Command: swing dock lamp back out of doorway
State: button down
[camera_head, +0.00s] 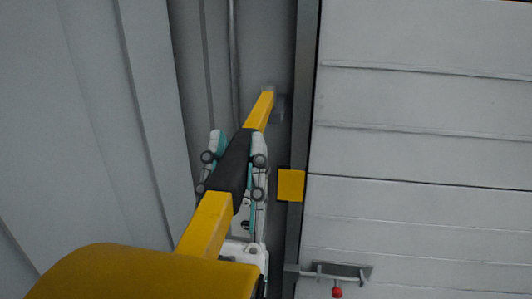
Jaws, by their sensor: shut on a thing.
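The dock lamp's yellow arm (206,224) runs from a bracket (277,106) on the wall at upper centre down toward the lower left. It ends in a large rounded yellow lamp head (140,277), cut off by the bottom edge. A black grip section (233,168) wraps the middle of the arm. My gripper (236,162) is shut on this black section, with one finger on each side. My wrist shows below the arm, partly hidden by it. The lamp's front is not visible.
A closed-looking grey panelled door (420,150) fills the right side, with a dark vertical frame (299,130) at its left edge. A yellow block (291,185) sits on the frame. A latch with a red knob (337,292) is at lower right. Ribbed wall (90,120) stands left.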

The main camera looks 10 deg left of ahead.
jog(key=shift+a+r+m+h, duration=0.1)
jog(key=shift+a+m+h, duration=0.2)
jog(key=shift+a+h, duration=0.35)
jog(key=c, duration=1.3)
grip_release()
jog(key=shift+a, duration=0.15)
jog(key=shift+d, duration=0.2)
jog(key=shift+w, duration=0.1)
